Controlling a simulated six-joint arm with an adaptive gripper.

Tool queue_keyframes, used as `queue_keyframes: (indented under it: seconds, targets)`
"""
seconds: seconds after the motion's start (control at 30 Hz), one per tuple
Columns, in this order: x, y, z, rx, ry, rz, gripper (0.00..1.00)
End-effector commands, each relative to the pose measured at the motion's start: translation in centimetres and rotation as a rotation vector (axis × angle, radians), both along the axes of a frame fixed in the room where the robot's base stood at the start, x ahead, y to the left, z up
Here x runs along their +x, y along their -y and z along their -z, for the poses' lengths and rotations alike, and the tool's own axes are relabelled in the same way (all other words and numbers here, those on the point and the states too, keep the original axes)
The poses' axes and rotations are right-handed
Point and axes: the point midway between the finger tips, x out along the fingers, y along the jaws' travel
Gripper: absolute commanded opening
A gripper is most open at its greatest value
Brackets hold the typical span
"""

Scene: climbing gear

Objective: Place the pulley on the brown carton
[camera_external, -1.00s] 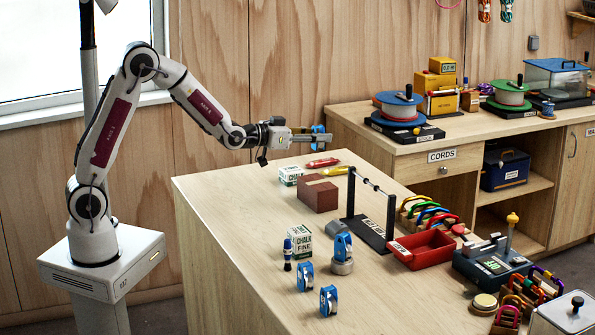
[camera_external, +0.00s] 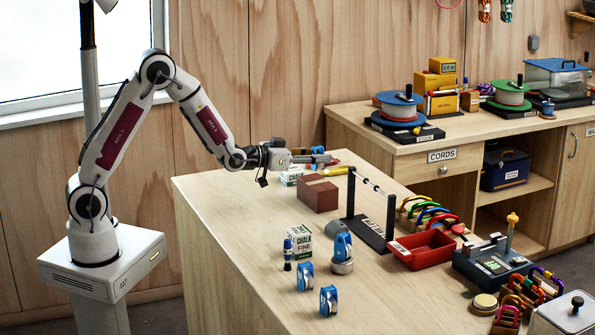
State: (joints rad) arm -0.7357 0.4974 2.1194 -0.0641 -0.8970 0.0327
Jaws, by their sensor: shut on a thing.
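My gripper (camera_external: 322,157) is shut on a blue pulley (camera_external: 317,149). Only a small part of the pulley shows between and above the fingers. The brown carton (camera_external: 317,197) is a closed box on the wooden bench, below my gripper in the picture. The pulley is in the air, apart from the carton; its exact offset from the carton in depth is hard to tell.
Other blue pulleys (camera_external: 305,277) stand nearer the front. The bench's left part is clear.

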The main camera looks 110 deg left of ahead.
Motion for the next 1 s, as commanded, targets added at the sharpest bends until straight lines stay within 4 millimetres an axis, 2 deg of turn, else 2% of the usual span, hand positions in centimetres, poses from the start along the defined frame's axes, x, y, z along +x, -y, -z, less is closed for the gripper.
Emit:
queue_keyframes:
  seconds: [0.27,0.6,1.0]
  targets:
    - [0.0,0.0,0.5,-0.001,-0.001,0.0,0.03]
    - [0.0,0.0,3.4,0.0,0.0,0.0,0.03]
    - [0.0,0.0,3.7,0.001,0.001,0.0,0.03]
